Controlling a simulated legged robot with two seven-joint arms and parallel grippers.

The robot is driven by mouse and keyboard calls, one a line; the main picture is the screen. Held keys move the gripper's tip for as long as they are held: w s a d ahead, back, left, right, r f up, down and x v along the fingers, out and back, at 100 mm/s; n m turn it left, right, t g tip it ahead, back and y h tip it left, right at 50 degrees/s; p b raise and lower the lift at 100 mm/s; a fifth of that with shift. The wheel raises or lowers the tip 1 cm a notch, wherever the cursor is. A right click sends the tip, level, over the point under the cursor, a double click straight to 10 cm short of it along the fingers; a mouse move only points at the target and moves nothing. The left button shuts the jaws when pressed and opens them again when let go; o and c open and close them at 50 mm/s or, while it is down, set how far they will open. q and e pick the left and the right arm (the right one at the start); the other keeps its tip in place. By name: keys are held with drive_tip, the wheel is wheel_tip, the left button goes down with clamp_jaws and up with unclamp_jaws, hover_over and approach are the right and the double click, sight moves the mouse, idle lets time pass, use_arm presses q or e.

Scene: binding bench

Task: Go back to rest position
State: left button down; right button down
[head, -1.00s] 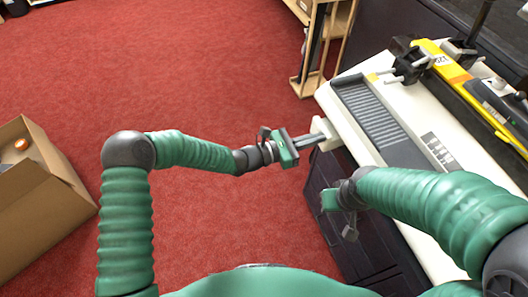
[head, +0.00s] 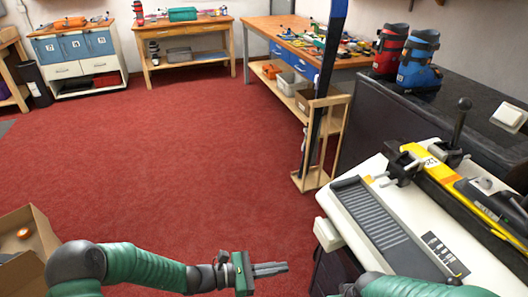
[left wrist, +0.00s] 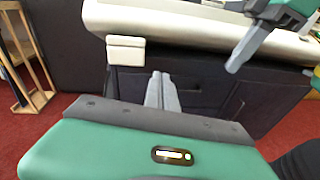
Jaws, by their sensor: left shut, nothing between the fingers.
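My left gripper (head: 284,268) is in the lower middle of the head view, its grey fingers together and empty, pointing right over the red floor. A gap separates it from the small white block (head: 328,234) on the near side of the white bench machine (head: 350,196). In the left wrist view its closed fingers (left wrist: 163,92) point toward the dark bench front, below the white block (left wrist: 125,50). My right gripper (left wrist: 240,58) shows at the upper right there, in front of the white machine. Its jaw opening is unclear.
The dark bench carries a yellow ski (head: 460,180) in clamps and red (head: 391,50) and blue (head: 418,62) boots. A wooden rack (head: 322,140) stands beyond the machine. A cardboard box (head: 40,235) is at lower left. The red floor between is clear.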

use_arm(q)
drive_tip(key=s+a+f+m+g+y, duration=0.4)
drive_tip(key=s+a+m+g+y, duration=0.1)
drive_tip(key=s+a+m+y, duration=0.7)
drive_tip(key=s+a+r+m+t+y, duration=0.2)
drive_tip(key=s+a+m, duration=0.1)
drive_tip(key=a, duration=0.4)
drive_tip(key=a+r+m+t+y, duration=0.2)
drive_tip(key=a+r+m+t, duration=0.15)
drive_tip(key=a, duration=0.35)
wheel_tip(320, 180, up, 24)
drive_tip(key=p, duration=2.3)
drive_tip(key=shift+w+g, duration=0.3)
drive_tip(key=shift+g, duration=0.05)
